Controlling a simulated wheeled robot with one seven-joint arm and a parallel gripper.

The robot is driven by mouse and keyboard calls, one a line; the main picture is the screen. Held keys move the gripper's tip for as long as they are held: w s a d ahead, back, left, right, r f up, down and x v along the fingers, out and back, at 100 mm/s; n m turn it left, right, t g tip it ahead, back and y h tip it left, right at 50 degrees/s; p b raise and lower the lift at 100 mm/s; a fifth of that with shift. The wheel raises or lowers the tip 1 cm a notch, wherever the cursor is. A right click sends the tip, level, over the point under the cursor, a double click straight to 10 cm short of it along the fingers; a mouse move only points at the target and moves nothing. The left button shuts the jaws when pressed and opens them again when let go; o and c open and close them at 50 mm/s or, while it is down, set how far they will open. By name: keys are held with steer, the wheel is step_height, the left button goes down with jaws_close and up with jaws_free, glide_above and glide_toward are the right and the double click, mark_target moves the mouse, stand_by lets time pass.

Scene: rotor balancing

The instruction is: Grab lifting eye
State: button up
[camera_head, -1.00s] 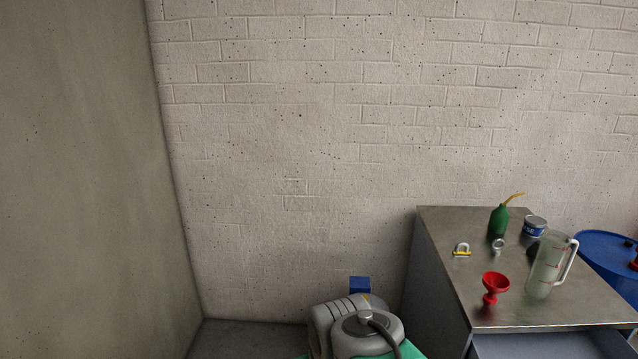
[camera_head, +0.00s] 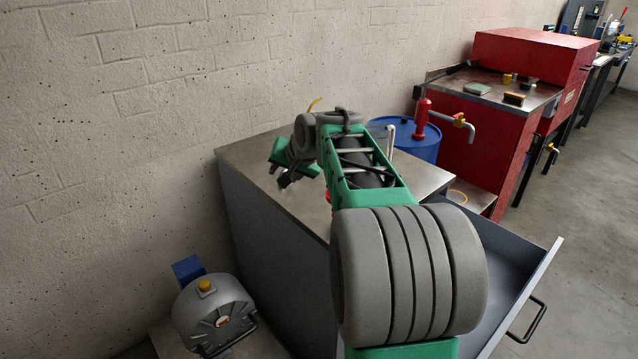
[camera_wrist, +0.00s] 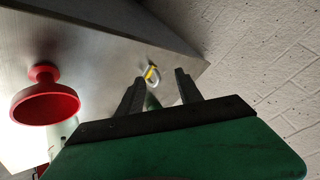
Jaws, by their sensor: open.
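My gripper (camera_head: 280,174) is open and empty over the left part of the metal cabinet top (camera_head: 420,172). Its two fingers also show apart in the wrist view (camera_wrist: 160,90). Past the fingers a silver shackle with a yellow pin (camera_wrist: 151,74) lies on the top. I cannot make out the grey ring-shaped lifting eye in either view now; my arm and gripper cover that part of the top. A dull green shape (camera_wrist: 152,102) shows between the fingers, too hidden to name surely.
A yellow spout (camera_head: 314,103) rises behind my arm. The cabinet drawer (camera_head: 505,255) is open at the front right. A blue drum (camera_head: 415,140) and a red workstation (camera_head: 490,130) stand beyond.

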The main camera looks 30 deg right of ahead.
steer(key=w+d+m+t+b, duration=0.1)
steer(key=d, duration=0.4)
steer(key=w+d+f+m+h+b, duration=0.1)
steer(key=w+d, duration=0.1)
steer(key=d, duration=0.4)
steer(key=w+d+f+m+t+b, duration=0.1)
steer(key=w+d+m, duration=0.1)
steer(key=d, duration=0.3)
steer(key=shift+w+d+f+t, duration=0.2)
steer(key=shift+t, duration=0.1)
steer(key=x, duration=0.7)
steer(key=shift+w+d+r, duration=0.1)
steer(key=shift+w+d, duration=0.2)
steer(key=shift+d, duration=0.1)
jaws_close()
